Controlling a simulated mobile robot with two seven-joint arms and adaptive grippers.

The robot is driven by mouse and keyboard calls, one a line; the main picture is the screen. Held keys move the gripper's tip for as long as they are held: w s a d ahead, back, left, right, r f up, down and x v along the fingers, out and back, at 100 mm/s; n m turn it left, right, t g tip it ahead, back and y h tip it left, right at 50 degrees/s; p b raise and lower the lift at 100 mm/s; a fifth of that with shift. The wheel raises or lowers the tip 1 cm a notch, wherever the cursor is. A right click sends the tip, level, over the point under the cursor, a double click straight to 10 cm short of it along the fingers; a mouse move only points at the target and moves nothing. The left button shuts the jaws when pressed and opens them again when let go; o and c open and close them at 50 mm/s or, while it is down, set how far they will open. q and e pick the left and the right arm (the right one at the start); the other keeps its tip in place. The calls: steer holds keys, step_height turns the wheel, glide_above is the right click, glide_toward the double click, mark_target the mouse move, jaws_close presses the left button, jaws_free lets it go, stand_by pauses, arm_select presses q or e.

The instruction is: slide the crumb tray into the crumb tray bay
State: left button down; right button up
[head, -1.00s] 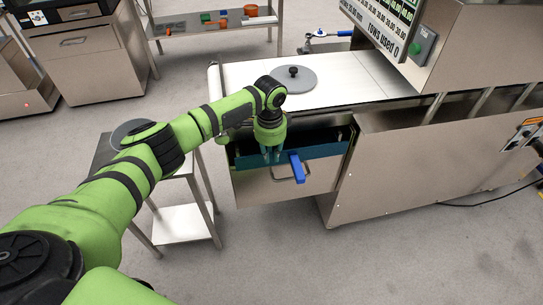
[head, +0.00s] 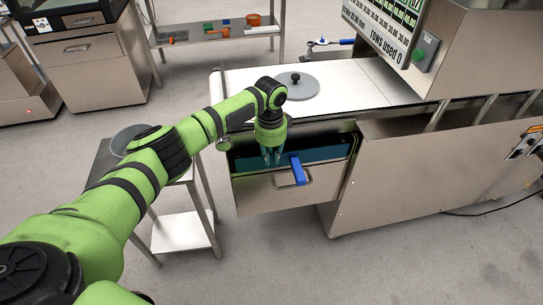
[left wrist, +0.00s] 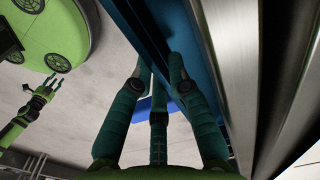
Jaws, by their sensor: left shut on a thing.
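The crumb tray (head: 325,153) shows as a teal-blue strip inside the open steel bay at the near left end of the machine. A blue handle (head: 298,170) hangs over the steel front. My left gripper (head: 272,158) points down at the tray's near side, left of the blue handle. In the left wrist view, its fingers (left wrist: 160,75) are shut at a blue wall (left wrist: 143,30), part of the tray. The fingers hide part of the contact. The crumb tray bay (head: 240,150) is mostly hidden by the tray and my arm.
A white belt surface (head: 350,80) with a round grey lid (head: 298,88) lies above the bay. A small steel table (head: 180,228) with a grey disc stands left, under my arm. Bare floor (head: 280,260) is free in front of the bay.

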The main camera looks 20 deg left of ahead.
arm_select(q)
steer(key=c, duration=1.1)
jaws_free()
steer(key=shift+r, duration=0.1)
